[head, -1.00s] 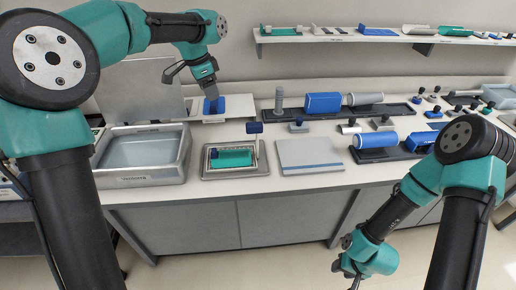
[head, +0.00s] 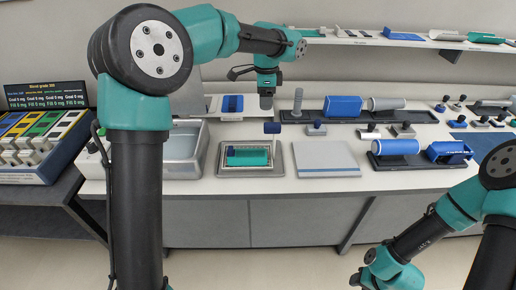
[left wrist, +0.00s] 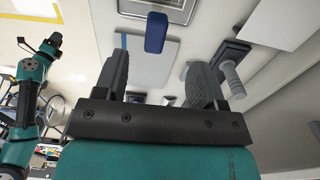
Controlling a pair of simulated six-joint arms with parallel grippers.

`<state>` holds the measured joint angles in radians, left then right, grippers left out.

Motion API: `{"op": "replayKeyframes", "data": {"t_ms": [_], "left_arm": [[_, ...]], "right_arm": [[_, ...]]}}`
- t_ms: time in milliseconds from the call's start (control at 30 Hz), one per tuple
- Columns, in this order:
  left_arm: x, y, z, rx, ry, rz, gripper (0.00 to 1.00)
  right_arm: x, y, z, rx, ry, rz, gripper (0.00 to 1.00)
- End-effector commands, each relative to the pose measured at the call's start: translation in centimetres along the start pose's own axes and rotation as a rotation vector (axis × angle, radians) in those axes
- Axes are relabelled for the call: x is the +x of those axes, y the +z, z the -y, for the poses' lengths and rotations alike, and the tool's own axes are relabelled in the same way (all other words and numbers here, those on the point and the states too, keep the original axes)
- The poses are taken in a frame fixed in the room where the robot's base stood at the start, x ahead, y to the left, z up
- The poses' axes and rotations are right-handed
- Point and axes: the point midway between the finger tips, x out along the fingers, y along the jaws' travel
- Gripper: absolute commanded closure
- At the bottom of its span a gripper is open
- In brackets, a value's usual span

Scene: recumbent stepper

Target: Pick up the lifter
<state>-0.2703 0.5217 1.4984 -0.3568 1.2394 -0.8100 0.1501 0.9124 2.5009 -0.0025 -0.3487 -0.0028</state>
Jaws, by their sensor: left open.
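I cannot tell for certain which piece is the lifter. A small blue block-shaped handle (head: 272,128) on a thin stem stands at the right back of the metal tray (head: 284,160). It also shows in the left wrist view as a rounded blue block (left wrist: 156,32), beyond and between the fingertips. My left gripper (head: 267,101) points down above the bench, behind and above that handle. In the left wrist view its two fingers (left wrist: 160,75) are wide apart with nothing between them. My right gripper (head: 360,282) is low at the bottom edge, mostly cut off.
A grey post (head: 298,101) and blue cylinder (head: 342,106) stand behind. A shelf (head: 400,42) runs above.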

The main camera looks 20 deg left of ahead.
Motion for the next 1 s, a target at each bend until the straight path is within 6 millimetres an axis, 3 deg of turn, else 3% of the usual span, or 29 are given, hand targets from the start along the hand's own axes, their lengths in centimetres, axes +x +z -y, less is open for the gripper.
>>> {"op": "replayKeyframes", "data": {"t_ms": [400,1000], "left_arm": [[6.8,0.0,0.0,0.000,0.002,0.001,0.36],[8.7,0.0,-0.1,0.001,0.001,0.002,0.36]], "right_arm": [[0.0,0.0,0.0,0.000,0.000,0.000,0.57],[0.0,0.0,0.0,0.000,0.000,0.000,0.57]]}}
